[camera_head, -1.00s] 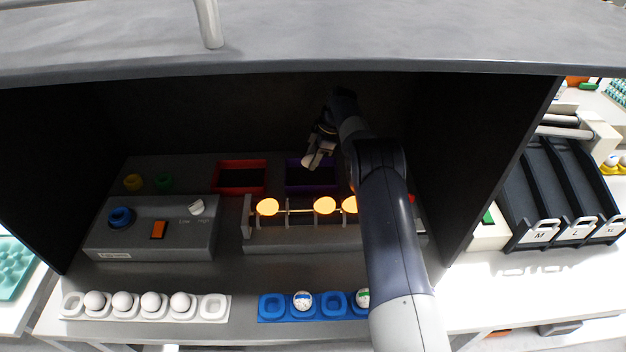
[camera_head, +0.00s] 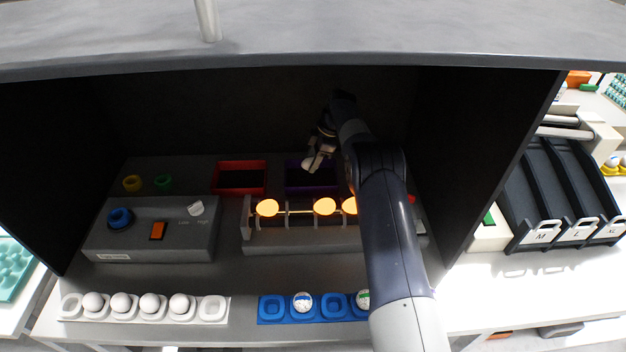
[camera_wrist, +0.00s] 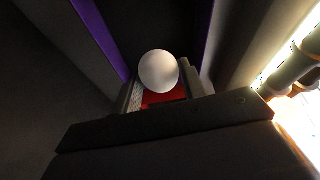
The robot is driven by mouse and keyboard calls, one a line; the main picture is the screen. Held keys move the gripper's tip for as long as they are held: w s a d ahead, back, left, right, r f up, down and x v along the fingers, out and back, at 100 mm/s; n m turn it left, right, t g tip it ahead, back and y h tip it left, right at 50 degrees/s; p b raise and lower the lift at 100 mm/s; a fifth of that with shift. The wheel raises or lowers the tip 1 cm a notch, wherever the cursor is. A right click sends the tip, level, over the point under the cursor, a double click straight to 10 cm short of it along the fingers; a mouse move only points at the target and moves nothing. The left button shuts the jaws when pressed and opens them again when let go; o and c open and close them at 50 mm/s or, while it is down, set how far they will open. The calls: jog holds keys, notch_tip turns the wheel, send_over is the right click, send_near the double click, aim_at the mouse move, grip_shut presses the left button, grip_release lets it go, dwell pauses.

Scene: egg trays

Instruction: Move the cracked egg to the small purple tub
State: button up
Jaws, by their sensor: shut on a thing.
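My gripper (camera_head: 318,158) is shut on a pale egg (camera_head: 309,164), above the small purple tub (camera_head: 290,178) at the back of the dark booth. In the wrist view the egg (camera_wrist: 158,71) sits between the two fingertips (camera_wrist: 159,88), with the tub's purple rim (camera_wrist: 98,36) on both sides and its dark inside beyond. The egg is above the tub, and I cannot see it touching the tub. No crack shows on the side of the egg in view.
A red tub (camera_head: 240,164) stands left of the purple one. In front is a roller stand with glowing eggs (camera_head: 325,207). A control box (camera_head: 152,228) stands left. A white tray (camera_head: 213,309) and a blue tray (camera_head: 270,310) hold eggs at the front.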

jog(key=shift+f+b, duration=1.8)
jog(key=shift+f, duration=0.6)
dwell(0.9)
dwell(0.5)
jog(key=o, duration=0.7)
jog(key=shift+r, duration=0.1)
jog(key=b+v, duration=0.1)
jog(key=v, duration=0.9)
jog(key=shift+d+r, duration=0.25)
jog(key=p, duration=0.1)
send_near(311, 177)
jog(key=a+f, duration=0.1)
jog(key=s+a+f, duration=0.1)
jog(key=f, duration=0.1)
jog(key=a+f, duration=0.1)
jog(key=f, duration=0.1)
jog(key=shift+s+a, duration=0.1)
jog(key=shift+s, duration=0.3)
jog(key=shift+r, duration=0.2)
